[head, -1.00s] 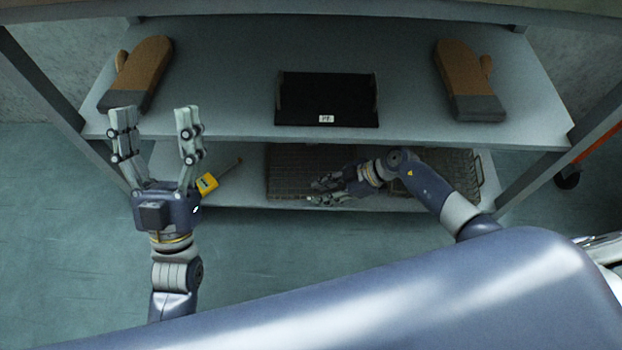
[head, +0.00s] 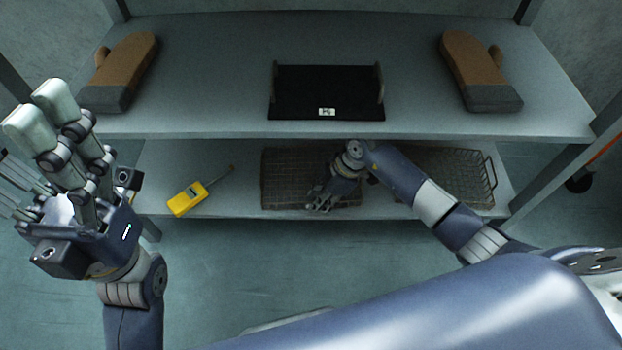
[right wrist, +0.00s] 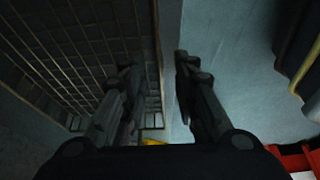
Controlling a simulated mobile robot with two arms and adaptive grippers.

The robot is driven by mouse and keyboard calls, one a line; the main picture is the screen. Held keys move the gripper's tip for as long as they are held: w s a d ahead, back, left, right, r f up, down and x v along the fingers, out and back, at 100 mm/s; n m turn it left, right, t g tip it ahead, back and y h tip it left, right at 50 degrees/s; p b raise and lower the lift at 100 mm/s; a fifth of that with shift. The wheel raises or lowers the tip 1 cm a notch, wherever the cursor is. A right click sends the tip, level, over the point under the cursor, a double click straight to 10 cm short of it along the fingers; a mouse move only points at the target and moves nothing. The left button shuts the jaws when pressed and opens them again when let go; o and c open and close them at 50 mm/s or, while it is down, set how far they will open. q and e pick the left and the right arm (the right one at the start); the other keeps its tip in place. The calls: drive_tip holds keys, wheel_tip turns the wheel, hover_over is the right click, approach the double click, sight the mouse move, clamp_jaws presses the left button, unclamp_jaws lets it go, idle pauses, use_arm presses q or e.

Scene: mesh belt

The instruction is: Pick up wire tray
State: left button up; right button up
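The dark wire tray (head: 290,170) lies on the lower shelf. Mesh also shows farther right, ending in a loop handle (head: 491,180); my right arm covers the middle, so I cannot tell whether it is one tray or two. My right gripper (head: 320,203) is at the front edge of the left mesh part. In the right wrist view its fingers (right wrist: 158,75) stand apart, with the tray's edge between them: mesh (right wrist: 75,50) left, bare shelf right. Contact cannot be told. My left gripper (head: 22,140) is open and empty, left of the shelves, partly cut off.
A yellow handheld meter (head: 187,199) with a thin probe lies on the lower shelf, left of the tray. The upper shelf (head: 220,80) overhangs and holds a black holder (head: 325,95) and two brown mitts (head: 125,70) (head: 478,70). A shelf post (head: 550,180) stands at right.

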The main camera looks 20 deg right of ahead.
sight(301, 199)
drive_tip(key=a+b, duration=0.1)
drive_tip(key=a, duration=0.1)
drive_tip(key=w+a+b, duration=0.1)
drive_tip(key=a, duration=0.2)
drive_tip(key=shift+w+f, duration=0.1)
drive_tip(key=shift+f+b, duration=0.45)
drive_tip(key=shift+f, duration=0.05)
clamp_jaws()
drive_tip(key=shift+r, duration=0.1)
